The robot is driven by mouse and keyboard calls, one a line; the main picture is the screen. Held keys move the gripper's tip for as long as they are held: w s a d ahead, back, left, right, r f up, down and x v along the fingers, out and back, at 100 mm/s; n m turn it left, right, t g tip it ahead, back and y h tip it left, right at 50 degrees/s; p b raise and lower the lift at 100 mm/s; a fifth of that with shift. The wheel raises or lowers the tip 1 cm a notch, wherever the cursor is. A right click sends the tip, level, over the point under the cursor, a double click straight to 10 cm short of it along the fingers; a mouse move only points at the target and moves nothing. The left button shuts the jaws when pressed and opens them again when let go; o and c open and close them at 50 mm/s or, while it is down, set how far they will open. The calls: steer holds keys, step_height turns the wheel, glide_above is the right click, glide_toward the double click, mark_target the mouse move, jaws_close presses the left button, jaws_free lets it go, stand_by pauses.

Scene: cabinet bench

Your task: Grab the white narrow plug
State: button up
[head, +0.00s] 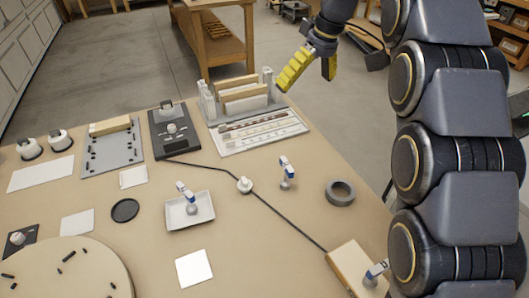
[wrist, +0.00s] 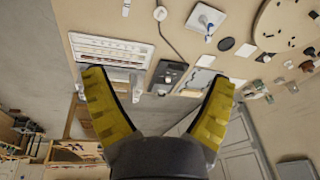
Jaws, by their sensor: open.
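My gripper (head: 305,83) is open and empty, its yellow fingers high beyond the far right edge of the bench. It also shows in the wrist view (wrist: 158,77), fingers wide apart. I cannot tell for certain which piece is the white narrow plug. A small white piece (head: 244,184) stands on the black cable near the bench middle.
A white rack (head: 262,138) with upright slabs stands at the bench's far edge, nearest my gripper. A black device (head: 174,131) is left of it. A grey tape ring (head: 340,192) lies at right. A round wooden board (head: 62,272) fills the front left.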

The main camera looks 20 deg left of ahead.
steer(key=w+a+f+n, duration=0.3)
steer(key=a, duration=0.4)
steer(key=n+y, duration=0.2)
steer(key=n, duration=0.1)
glide_above(247, 181)
steer(key=d, duration=0.2)
step_height(247, 181, down, 3)
step_height(247, 181, down, 28)
steer(key=shift+a, duration=0.15)
steer(key=shift+x, duration=3.7)
steer(key=c, duration=1)
